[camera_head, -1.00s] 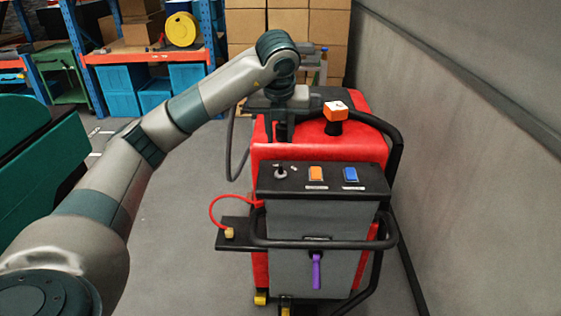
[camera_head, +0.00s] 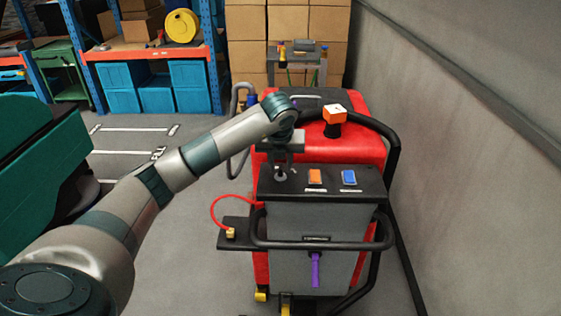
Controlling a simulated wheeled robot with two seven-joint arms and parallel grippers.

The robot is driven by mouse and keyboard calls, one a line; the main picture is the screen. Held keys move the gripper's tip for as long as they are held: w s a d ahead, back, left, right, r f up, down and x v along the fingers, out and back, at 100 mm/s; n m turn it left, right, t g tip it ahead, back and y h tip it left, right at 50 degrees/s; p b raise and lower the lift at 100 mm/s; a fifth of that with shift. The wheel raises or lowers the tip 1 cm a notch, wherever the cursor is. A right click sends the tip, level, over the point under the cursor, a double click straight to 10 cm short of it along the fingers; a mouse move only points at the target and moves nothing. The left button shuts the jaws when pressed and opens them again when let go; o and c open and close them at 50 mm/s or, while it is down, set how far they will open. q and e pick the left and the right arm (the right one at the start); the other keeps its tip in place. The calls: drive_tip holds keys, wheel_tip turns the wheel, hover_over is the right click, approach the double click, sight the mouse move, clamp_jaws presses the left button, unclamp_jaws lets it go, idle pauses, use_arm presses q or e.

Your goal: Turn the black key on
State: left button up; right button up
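The red scrubber machine (camera_head: 345,150) stands in front of me with a dark control panel (camera_head: 330,190) on its near side. The black key (camera_head: 280,176) sits in a round switch at the panel's left end, partly hidden by the gripper. My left gripper (camera_head: 281,166) points down right over the key, its fingertips at or just above it. I cannot tell whether the fingers touch the key or how far apart they are. My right gripper is not in view.
An orange switch (camera_head: 315,176) and a blue switch (camera_head: 349,177) sit right of the key. A black handle bar (camera_head: 320,244) crosses below the panel. An orange-topped knob (camera_head: 335,114) stands on the machine. A grey wall (camera_head: 470,150) rises at the right.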

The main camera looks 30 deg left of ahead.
use_arm(q)
drive_tip(key=shift+f, duration=0.25)
clamp_jaws()
